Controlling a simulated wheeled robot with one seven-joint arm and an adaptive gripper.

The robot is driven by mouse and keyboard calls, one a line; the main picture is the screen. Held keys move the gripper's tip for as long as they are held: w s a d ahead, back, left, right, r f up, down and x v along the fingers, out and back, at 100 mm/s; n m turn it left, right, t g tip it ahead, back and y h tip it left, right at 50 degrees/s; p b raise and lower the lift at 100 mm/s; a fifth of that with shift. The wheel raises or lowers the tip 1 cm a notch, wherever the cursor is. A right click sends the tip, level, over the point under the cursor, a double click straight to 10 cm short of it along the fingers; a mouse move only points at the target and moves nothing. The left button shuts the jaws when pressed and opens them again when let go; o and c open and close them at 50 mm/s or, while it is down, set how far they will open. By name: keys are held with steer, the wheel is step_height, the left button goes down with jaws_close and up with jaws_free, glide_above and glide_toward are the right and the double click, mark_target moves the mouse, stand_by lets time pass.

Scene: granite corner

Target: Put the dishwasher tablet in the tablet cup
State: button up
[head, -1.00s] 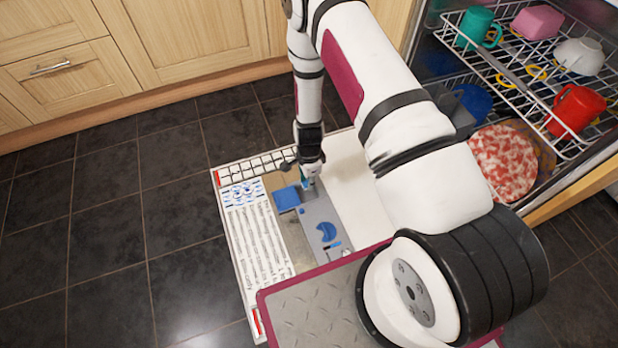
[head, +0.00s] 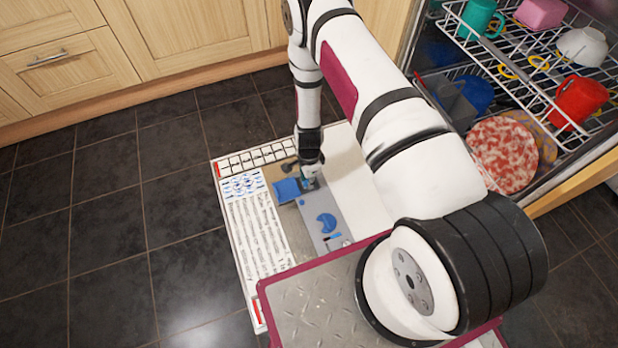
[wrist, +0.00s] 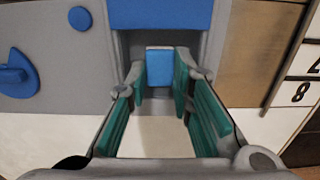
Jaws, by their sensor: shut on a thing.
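The dishwasher tablet (wrist: 158,68) shows as a small blue block between the green-padded fingertips of my gripper (wrist: 160,80). My gripper is shut on it; in the head view my gripper (head: 311,184) is low over the grey dispenser (head: 331,217). The tablet cup (wrist: 127,44) is a grey recess in the dispenser, just beyond and around the tablet in the wrist view. I cannot tell whether the tablet is inside the cup or just above it. The blue lid (head: 287,190) stands open beside the cup; it also shows in the wrist view (wrist: 160,13).
The dispenser sits in the open dishwasher door (head: 262,235), and a blue crescent-shaped part (head: 326,223) is on it. Racks (head: 505,60) with cups, a bowl and a red mug (head: 578,101) are at the right. The dark tiled floor at the left is clear.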

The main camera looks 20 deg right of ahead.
steer(key=o, duration=0.9)
steer(key=c, duration=0.3)
steer(key=shift+c, duration=0.2)
steer(key=shift+r, duration=0.1)
step_height(320, 180, up, 9)
steer(key=p, duration=0.6)
stand_by(0.7)
